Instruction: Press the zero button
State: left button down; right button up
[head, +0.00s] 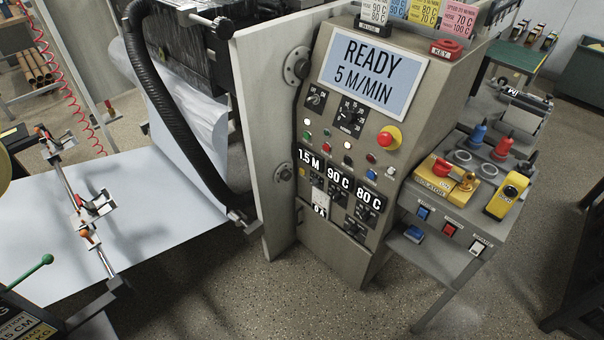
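The machine's grey control panel (350,130) stands in the middle of the head view. Its screen (372,74) reads "READY 5 M/MIN". Small round buttons and lamps sit below it, with a red emergency knob (389,138) on a yellow base. Dark displays read "1.5 M" (308,160), "90 C" (338,180) and "80 C" (369,199). On the side bench's front are a blue button (423,213), a red button (449,229) and a white button (476,247). Their labels are too small to read, so I cannot tell which button is zero. Neither gripper is in view.
A white sheet (150,215) spreads at left beneath a black hose (165,110). A green-knobbed lever (35,272) stands at lower left. Floor in front is clear.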

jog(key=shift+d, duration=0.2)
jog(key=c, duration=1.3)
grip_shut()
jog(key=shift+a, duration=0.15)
